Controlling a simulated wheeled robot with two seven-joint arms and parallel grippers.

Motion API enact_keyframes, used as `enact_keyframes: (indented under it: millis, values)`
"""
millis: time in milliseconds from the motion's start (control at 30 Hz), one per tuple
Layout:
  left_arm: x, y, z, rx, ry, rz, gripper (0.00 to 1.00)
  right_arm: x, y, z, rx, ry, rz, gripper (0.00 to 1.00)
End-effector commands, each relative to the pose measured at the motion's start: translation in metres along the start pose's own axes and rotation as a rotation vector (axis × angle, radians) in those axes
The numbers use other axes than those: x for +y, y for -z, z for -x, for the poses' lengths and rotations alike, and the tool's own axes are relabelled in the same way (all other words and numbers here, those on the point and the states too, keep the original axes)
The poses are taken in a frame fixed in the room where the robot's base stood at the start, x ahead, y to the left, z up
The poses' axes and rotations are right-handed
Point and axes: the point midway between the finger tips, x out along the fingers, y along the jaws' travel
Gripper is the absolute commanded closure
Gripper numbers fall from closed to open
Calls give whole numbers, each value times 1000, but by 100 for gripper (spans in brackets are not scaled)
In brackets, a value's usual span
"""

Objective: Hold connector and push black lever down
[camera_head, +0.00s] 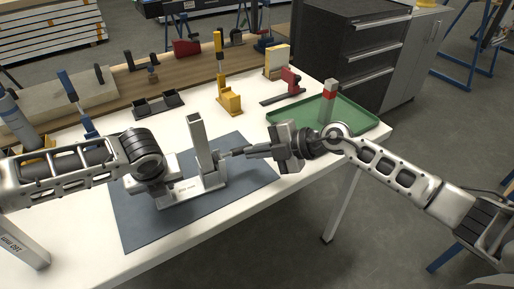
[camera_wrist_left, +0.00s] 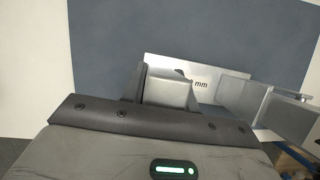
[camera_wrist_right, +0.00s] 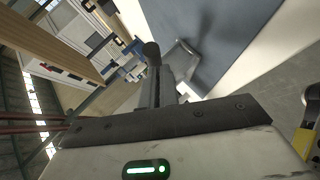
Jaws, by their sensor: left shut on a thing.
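A grey metal frame with a flat base plate (camera_head: 210,184) and a tall upright post (camera_head: 199,140) stands on the blue-grey mat. My left gripper (camera_head: 172,183) is low over the left end of the base plate. In the left wrist view it is shut on a grey block (camera_wrist_left: 170,91) beside the plate marked "mm" (camera_wrist_left: 205,84). My right gripper (camera_head: 226,154) comes in from the right, its dark fingers together near the post. In the right wrist view its fingers (camera_wrist_right: 152,58) show close to a grey metal part (camera_wrist_right: 183,55). I cannot make out a separate black lever.
A yellow clamp (camera_head: 229,102), a red tool (camera_head: 287,84) and a black holder (camera_head: 158,106) stand behind the mat. The mat's front area (camera_head: 150,232) is clear.

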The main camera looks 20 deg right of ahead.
Motion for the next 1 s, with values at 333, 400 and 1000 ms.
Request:
enact_keyframes:
  millis: [333, 400, 1000]
  values:
    - [-6, 1, 2, -1, 16, -12, 100, -2, -4, 2, -11, 11, -2, 100]
    - [-6, 1, 2, -1, 16, -12, 100, 0, -3, 4, -11, 10, -2, 100]
    - [-4, 0, 2, -1, 11, -6, 100, 5, 28, 44, -13, 16, 0, 100]
